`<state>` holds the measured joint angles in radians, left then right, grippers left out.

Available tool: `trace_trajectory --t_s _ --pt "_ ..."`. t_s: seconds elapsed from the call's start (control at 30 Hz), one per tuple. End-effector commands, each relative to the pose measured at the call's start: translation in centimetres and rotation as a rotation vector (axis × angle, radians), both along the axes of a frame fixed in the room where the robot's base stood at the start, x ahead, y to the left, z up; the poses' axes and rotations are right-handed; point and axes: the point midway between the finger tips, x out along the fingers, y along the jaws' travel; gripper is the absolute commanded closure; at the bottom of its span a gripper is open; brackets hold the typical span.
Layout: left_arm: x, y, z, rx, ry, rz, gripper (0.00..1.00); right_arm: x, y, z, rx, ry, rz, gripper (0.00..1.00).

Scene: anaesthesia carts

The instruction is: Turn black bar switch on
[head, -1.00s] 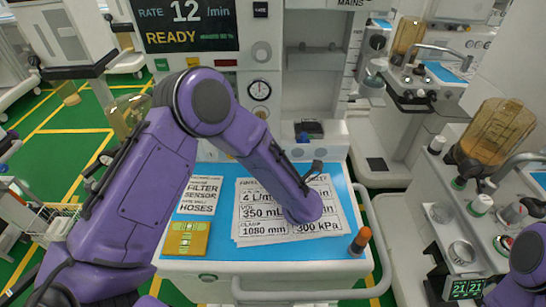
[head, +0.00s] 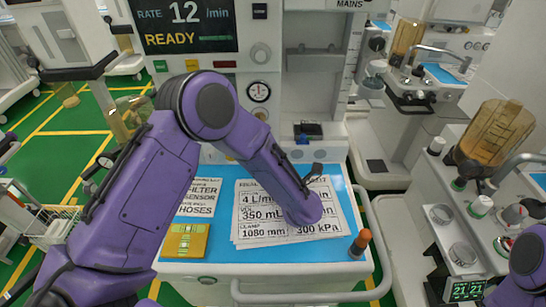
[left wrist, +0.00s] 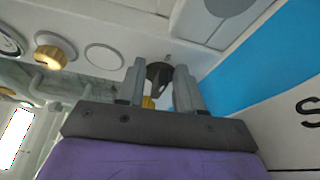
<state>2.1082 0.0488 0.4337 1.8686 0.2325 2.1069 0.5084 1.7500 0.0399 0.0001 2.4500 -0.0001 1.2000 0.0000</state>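In the left wrist view my left gripper (left wrist: 159,70) has its two grey fingers apart. A black switch (left wrist: 160,73) on the pale machine front shows between them, one finger on each side. Gaps seem to remain, and I cannot tell whether either finger touches it.
The machine has a display (head: 187,25) reading READY and a gauge (head: 259,91). Printed sheets (head: 275,232), a yellow-green board (head: 186,241) and an orange-topped item (head: 360,244) lie or stand on the blue mat (head: 230,252). A front rail (head: 300,295) borders it. Another cart stands right.

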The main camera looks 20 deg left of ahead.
Motion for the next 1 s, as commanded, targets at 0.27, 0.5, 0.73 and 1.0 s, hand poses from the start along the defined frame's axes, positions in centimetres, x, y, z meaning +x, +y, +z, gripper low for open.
trace_trajectory --t_s 0.27,0.5,0.73,1.0 --pt "-0.1 0.1 -0.1 0.0 0.002 0.002 0.62 0.0 0.0 0.0 0.0 0.0 0.0 0.57" --pt "-0.4 -0.3 -0.2 -0.001 0.004 0.001 0.62 0.0 0.0 -0.2 0.0 0.0 0.0 0.57" --pt "-3.5 -3.9 -0.3 0.001 0.003 -0.002 0.62 0.0 0.0 -1.7 0.0 0.0 0.0 0.57" --pt "-6.5 -7.4 0.1 0.0 0.003 0.0 0.62 0.0 0.0 -2.5 0.0 0.0 0.0 0.57"
